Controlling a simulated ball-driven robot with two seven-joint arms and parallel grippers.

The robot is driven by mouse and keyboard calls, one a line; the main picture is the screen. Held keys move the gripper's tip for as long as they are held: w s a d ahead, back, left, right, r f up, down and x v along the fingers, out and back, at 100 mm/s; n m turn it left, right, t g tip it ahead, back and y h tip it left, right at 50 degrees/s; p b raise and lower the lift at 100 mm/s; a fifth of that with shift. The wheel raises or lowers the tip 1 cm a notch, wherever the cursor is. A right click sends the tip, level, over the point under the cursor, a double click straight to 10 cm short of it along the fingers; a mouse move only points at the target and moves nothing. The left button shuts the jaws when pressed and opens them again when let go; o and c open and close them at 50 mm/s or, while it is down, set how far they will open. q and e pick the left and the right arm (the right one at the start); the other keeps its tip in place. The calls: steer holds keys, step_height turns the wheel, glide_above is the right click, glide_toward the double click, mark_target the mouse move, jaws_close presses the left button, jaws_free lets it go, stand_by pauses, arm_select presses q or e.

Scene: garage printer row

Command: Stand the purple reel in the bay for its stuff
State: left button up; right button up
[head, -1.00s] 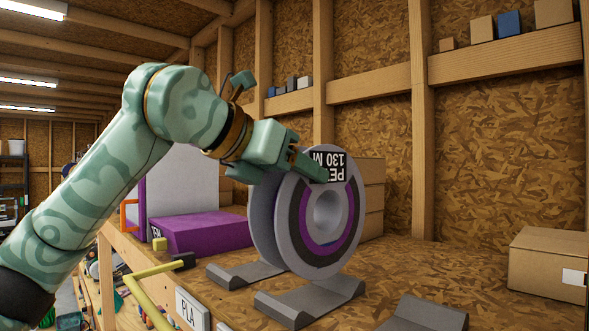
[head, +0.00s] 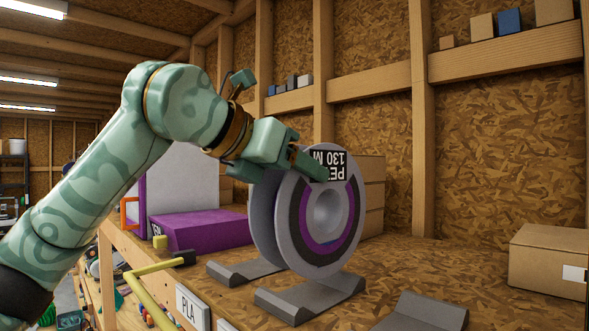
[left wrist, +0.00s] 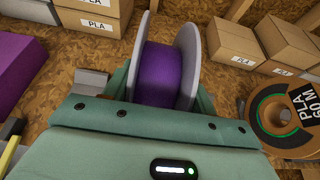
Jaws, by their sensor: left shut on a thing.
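The purple reel (head: 351,208) has grey flanges and an upside-down label reading PET, partly covered, and 130 M. It stands upright at a grey cradle with a front piece (head: 308,298) and a rear piece (head: 243,272). I cannot tell whether it rests fully on them. A PLA sign (head: 192,308) is on the shelf edge in front. My left gripper (head: 310,168) is shut on the upper part of the reel. In the left wrist view, the purple winding (left wrist: 160,75) shows between the flanges, with a finger at each side. My right gripper is not in view.
Another grey cradle piece (head: 425,312) lies to the right. A purple box (head: 205,232) stands left of the reel, a cardboard box (head: 550,263) at far right. The left wrist view shows an orange-brown PLA reel (left wrist: 272,135) beside my gripper. A yellow rail (head: 150,300) runs along the front.

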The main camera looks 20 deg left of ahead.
arm_select(q)
steer(key=shift+f+b, duration=0.85)
steer(key=shift+f, duration=0.15)
steer(key=shift+f+b, duration=0.35)
stand_by(0.3)
steer(key=shift+f+b, duration=0.35)
steer(key=shift+f, duration=0.2)
steer(key=o, duration=2.1)
steer(key=shift+f, duration=0.1)
steer(key=shift+s, duration=0.1)
steer(key=b+v, duration=0.2)
steer(key=v, duration=1.4)
steer(key=shift+s, duration=0.15)
